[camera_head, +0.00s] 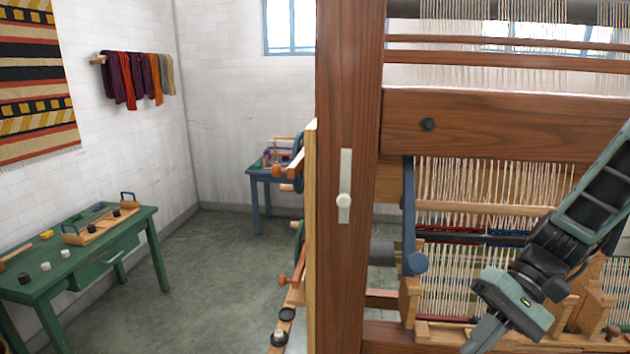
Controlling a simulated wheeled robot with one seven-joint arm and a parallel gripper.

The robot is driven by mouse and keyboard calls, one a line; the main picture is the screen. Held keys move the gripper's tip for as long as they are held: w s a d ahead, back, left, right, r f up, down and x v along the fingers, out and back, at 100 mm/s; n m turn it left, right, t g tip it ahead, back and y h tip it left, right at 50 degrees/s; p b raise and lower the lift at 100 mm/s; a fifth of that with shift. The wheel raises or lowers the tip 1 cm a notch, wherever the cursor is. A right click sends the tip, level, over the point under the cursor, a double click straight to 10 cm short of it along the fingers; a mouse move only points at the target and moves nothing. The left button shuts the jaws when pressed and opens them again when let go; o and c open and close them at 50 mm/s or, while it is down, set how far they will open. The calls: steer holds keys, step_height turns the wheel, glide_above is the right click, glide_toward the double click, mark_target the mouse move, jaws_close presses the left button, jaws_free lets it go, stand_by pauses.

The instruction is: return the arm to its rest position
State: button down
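My arm (595,190) comes in from the right edge of the head view and slants down to the left. It is green and dark grey. My gripper (485,338) is at the bottom, pointing down and to the left, in front of the loom's lower part. Its body is green with a grey finger part below, cut off by the lower picture edge. I cannot tell whether its fingers are open or shut, or whether anything is between them.
A large wooden loom (350,90) with pale warp threads fills the right half, behind my arm. A green table (130,228) with a wooden tray (88,235) stands at the left. A small blue table (256,175) stands at the back. The grey floor (215,270) between them is clear.

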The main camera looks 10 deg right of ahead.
steer(key=s+a+f+n+t+h+b, duration=0.3)
steer(key=s+a+n+h+b, duration=0.5)
steer(key=s+a+n, duration=0.3)
steer(key=a+f, duration=0.1)
steer(key=a, duration=0.2)
steer(key=shift+s+n+h, duration=0.25)
steer(key=shift+n+h, duration=0.05)
